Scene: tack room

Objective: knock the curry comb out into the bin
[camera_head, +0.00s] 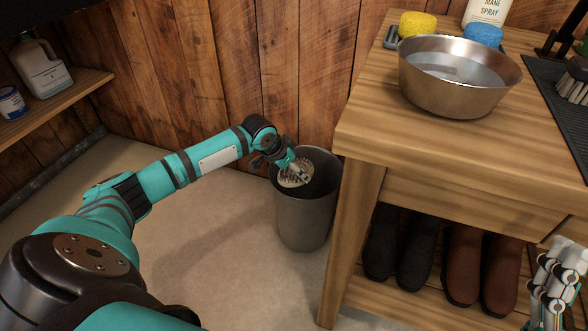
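The curry comb (291,180) is a pale round piece with dark teeth around its rim. It is at the mouth of the grey bin (305,222), which stands on the floor left of the wooden table. My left gripper (299,172) reaches over the bin from the left and is shut on the comb. The inside of the bin below the comb is dark, and its contents cannot be made out. My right gripper (556,285) is at the lower right edge, beside the table front; its fingertips are not clear.
Boots (465,262) stand beneath. A shelf (55,108) with containers is at left. Wooden wall lies close behind the bin.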

